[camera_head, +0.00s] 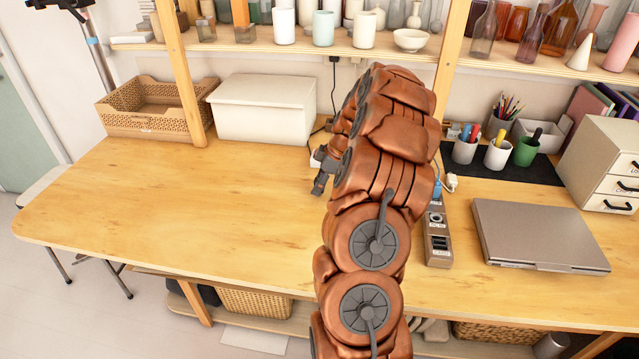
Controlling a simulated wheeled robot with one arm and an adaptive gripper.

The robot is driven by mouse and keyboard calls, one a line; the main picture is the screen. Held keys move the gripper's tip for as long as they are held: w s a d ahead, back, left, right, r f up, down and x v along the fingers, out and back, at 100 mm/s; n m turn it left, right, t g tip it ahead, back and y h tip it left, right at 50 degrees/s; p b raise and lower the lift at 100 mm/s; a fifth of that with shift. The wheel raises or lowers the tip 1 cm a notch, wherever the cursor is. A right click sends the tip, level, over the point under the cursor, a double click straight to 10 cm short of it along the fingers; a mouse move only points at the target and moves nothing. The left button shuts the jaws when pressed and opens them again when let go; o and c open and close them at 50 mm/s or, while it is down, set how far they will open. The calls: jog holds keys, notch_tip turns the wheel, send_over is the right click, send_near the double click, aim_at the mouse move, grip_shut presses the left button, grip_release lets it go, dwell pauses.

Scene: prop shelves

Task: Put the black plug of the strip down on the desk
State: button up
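The power strip (438,240) lies on the desk (190,215) to the right of my arm, with dark sockets on top. A blue plug (437,190) shows at its far end, and a white plug (451,182) is beside it. I cannot make out a black plug for certain; a black cord (333,95) hangs from a dark piece at the wall outlet and goes down behind the white box and my arm. My gripper (319,176) is small and dark, pointing down low over the desk, left of my arm. Whether it holds anything is unclear.
A white lidded box (265,108) and a woven basket (150,106) stand at the back left. A closed laptop (540,235), pen cups (497,152) and a drawer unit (608,165) are at the right. Shelves with glassware hang above. The desk's left half is clear.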

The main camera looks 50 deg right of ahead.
jog(key=shift+o, duration=0.3)
jog(key=shift+r, duration=0.15)
jog(key=shift+r, duration=0.2)
jog(key=b+v, duration=0.2)
jog(key=v, duration=1)
jog(key=s+a+r+m+g, duration=0.1)
jog(key=a+r, duration=0.1)
jog(key=a, duration=1.2)
jog(key=s+a+r+g, duration=0.1)
jog(key=a+r+g, duration=0.1)
jog(key=a, duration=1.1)
jog(key=s+a+f+m+g, duration=0.1)
jog(key=s+a+m, duration=0.1)
jog(key=s+a, duration=0.8)
jog(key=s+a+f+m+h, duration=0.1)
jog(key=s+f+m, duration=0.1)
jog(key=s, duration=0.5)
jog(key=s+a+f+m+g+h, duration=0.1)
jog(key=s+a+f+m, duration=0.1)
jog(key=s, duration=0.5)
jog(key=shift+s+f+h, duration=0.3)
jog(key=shift+f, duration=0.1)
